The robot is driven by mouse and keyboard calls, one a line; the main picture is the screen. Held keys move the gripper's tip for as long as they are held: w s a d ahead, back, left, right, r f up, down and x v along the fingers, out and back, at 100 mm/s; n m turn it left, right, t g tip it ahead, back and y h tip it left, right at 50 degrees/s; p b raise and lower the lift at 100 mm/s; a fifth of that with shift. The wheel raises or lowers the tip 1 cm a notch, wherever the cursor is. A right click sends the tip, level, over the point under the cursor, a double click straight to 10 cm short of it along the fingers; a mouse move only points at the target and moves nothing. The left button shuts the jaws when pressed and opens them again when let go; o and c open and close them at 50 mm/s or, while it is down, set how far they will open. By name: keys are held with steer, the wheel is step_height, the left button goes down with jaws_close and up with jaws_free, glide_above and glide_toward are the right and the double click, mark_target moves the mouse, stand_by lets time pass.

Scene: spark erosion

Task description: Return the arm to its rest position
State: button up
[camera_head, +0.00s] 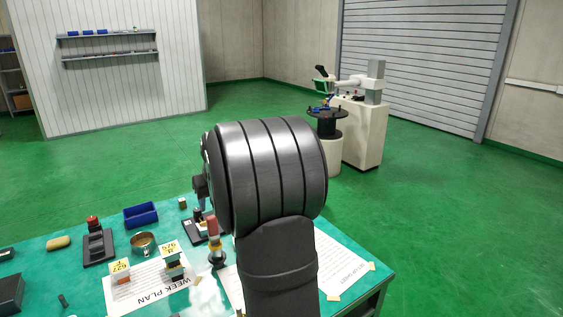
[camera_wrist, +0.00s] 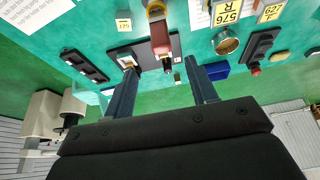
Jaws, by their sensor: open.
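My arm fills the middle of the head view and hides most of my gripper there. In the wrist view my gripper (camera_wrist: 160,68) is open, with its two dark fingers wide apart. No object is held between them. Beyond the fingertips lie a black holder plate (camera_wrist: 150,57) and a reddish-brown handled piece (camera_wrist: 159,38) over the teal table. Whether the fingers touch anything there I cannot tell.
The teal table (camera_head: 205,281) carries a blue bin (camera_head: 141,215), a brass ring-shaped bowl (camera_head: 143,243), a black holder with a red knob (camera_head: 97,245), yellow-tagged blocks (camera_head: 174,262) and papers. A pale machine (camera_head: 365,130) stands behind on open green floor.

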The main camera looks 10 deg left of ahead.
mark_target(213, 223)
steer(key=x, duration=1.1)
steer(key=shift+f, duration=0.2)
step_height(213, 223, up, 3)
steer(key=shift+s+r, duration=0.1)
steer(key=shift+r, duration=0.5)
steer(key=shift+f, duration=0.1)
